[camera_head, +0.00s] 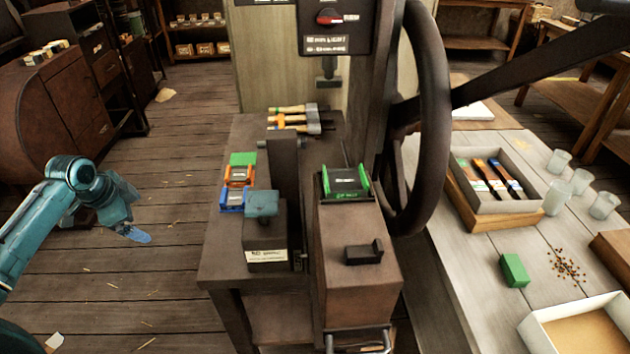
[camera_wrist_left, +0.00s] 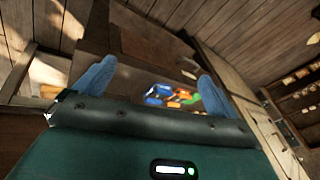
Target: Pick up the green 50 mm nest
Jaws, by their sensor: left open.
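A green nest (camera_head: 345,183) with upright green sides and a dark, labelled middle sits on the press bed; its lettering is too small to read surely. Another green piece (camera_head: 243,158) is at the back of a row on the brown bench, behind an orange nest (camera_head: 239,176) and a blue nest (camera_head: 232,200). I cannot tell for certain which is the 50 mm one. My left gripper (camera_head: 133,236) is over the floor, left of the bench, apart from all nests. In the left wrist view its blue fingers (camera_wrist_left: 153,85) are spread and empty, with small coloured nests (camera_wrist_left: 172,96) beyond them.
The press's large handwheel (camera_head: 440,120) and a dark bar (camera_head: 540,75) stand right of the bed. Wooden-handled tools (camera_head: 295,117) lie at the bench's back. A green block (camera_head: 514,270) and a tool tray (camera_head: 493,180) are on the right table.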

